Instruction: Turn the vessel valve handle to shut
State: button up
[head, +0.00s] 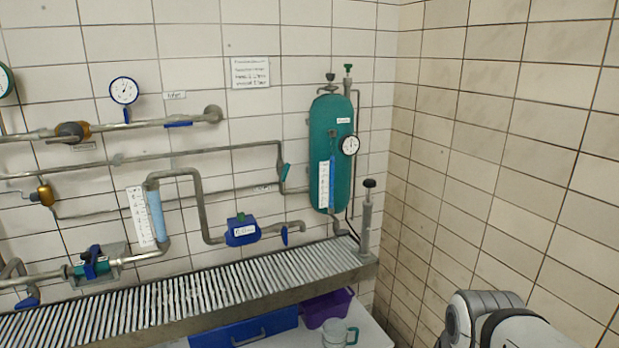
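A teal upright vessel (322,150) hangs on the tiled back wall near the corner. It has a round dial (350,145) at its right and a white scale with a blue column on its front. Small valves with green tops (348,68) (330,77) stand above it. A teal lever handle (285,172) sits tilted on the pipe just left of the vessel. A blue handle (284,236) hangs on the lower pipe. I cannot tell which is the vessel valve handle. Part of my white arm shows at lower right; my gripper is not in view.
A slatted metal shelf (190,295) runs under the pipes. Beneath it are a blue box (262,328), a purple bin (326,307) and a jug (338,334). An upright pump-like cylinder (366,225) stands near the corner. A tiled wall closes the right side.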

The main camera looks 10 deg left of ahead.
aim_at(284, 172)
jog(key=u, duration=0.05)
jog(key=i, duration=1.5)
jog(key=z, duration=0.05)
